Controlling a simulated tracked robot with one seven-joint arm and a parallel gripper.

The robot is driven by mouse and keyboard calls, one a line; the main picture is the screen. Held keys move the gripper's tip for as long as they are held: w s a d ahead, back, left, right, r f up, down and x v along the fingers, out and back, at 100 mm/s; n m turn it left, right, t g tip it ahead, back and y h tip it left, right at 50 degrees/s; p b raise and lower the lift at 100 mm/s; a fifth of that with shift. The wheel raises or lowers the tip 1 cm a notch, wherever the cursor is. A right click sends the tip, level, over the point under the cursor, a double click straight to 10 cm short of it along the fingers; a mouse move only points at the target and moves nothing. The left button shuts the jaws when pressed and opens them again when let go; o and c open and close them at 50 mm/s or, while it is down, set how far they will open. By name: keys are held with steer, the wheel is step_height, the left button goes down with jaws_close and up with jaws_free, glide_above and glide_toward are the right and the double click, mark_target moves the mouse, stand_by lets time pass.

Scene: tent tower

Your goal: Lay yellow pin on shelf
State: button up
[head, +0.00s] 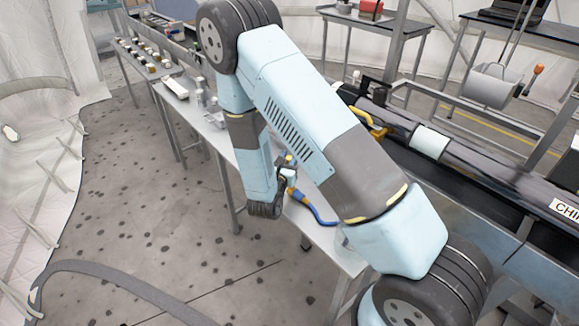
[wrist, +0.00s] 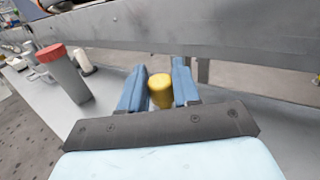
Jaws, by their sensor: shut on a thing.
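My gripper (wrist: 157,88) shows in the wrist view with its two blue fingers closed around the yellow pin (wrist: 161,90). The pin's round yellow end shows between the fingers; the rest of it is hidden. The grey shelf (wrist: 120,112) lies below and beyond the fingers. I cannot tell whether the pin touches it. In the head view my arm reaches down over the long narrow shelf (head: 332,238), and the arm hides most of the gripper.
A grey cylinder with a red cap (wrist: 66,74) stands on the shelf left of my gripper, with a small white piece (wrist: 83,60) behind it. A metal rail (wrist: 200,42) runs along the back. A blue and orange tool (head: 316,211) lies on the shelf's near end.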

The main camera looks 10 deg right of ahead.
steer(key=shift+w+d+f, duration=0.15)
steer(key=shift+w+f, duration=0.1)
steer(key=shift+f, duration=1.65)
steer(key=o, duration=1)
steer(key=shift+o, duration=0.2)
